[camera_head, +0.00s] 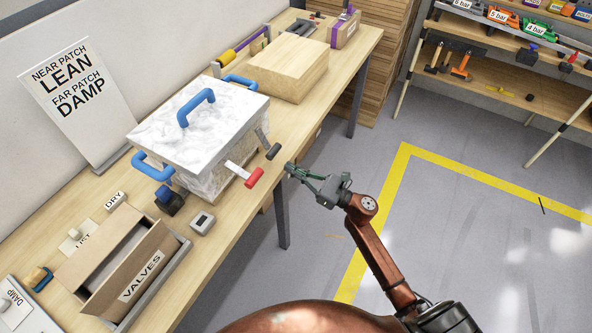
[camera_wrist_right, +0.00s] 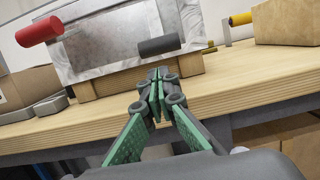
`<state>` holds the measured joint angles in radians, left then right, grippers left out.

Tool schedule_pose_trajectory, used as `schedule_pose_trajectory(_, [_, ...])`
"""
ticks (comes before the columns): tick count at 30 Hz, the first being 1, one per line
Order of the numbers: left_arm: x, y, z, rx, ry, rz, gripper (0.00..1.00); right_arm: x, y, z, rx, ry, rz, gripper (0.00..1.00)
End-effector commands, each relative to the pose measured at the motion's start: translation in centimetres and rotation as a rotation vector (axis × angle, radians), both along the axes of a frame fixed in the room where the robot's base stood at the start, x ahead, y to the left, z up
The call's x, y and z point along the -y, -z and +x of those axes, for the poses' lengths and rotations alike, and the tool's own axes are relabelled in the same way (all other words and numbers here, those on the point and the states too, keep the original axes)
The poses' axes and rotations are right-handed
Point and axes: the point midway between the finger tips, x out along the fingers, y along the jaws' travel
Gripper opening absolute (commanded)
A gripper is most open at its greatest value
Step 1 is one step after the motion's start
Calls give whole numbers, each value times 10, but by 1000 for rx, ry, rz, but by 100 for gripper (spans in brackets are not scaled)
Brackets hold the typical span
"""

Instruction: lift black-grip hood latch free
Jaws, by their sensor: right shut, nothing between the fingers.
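The hood (camera_head: 199,127) is a white marbled box with blue handles, standing on the wooden bench. Its black-grip latch (camera_head: 273,151) sticks out from the front side near the right corner. The black grip also shows in the right wrist view (camera_wrist_right: 159,45), just beyond the fingertips. A red-grip latch (camera_head: 254,177) sits to its left and also shows in the wrist view (camera_wrist_right: 40,31). My right gripper (camera_head: 289,168) is shut and empty, a little in front of and below the black grip, apart from it. My left gripper is not in view.
A cardboard VALVES box (camera_head: 139,277), a small grey device (camera_head: 202,222) and a dark blue object (camera_head: 169,200) lie left of the hood. A wooden block (camera_head: 288,68) stands behind it. A sign (camera_head: 68,105) leans at the wall. Open floor lies right of the bench.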

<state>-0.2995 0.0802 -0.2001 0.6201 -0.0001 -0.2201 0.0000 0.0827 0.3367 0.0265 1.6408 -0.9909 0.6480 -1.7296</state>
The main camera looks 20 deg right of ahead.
Motion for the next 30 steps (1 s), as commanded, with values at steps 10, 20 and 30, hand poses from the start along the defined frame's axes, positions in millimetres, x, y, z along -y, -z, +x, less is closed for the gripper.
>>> schedule_pose_trajectory(10, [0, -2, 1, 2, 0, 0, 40, -33, -10, 41, 0, -1, 1, 0])
schedule_pose_trajectory(20, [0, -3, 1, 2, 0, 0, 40, -38, -11, 48, -1, 0, 0, 0])
schedule_pose_trajectory(30, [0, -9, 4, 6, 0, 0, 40, -36, -15, 46, -11, 0, -11, 0])
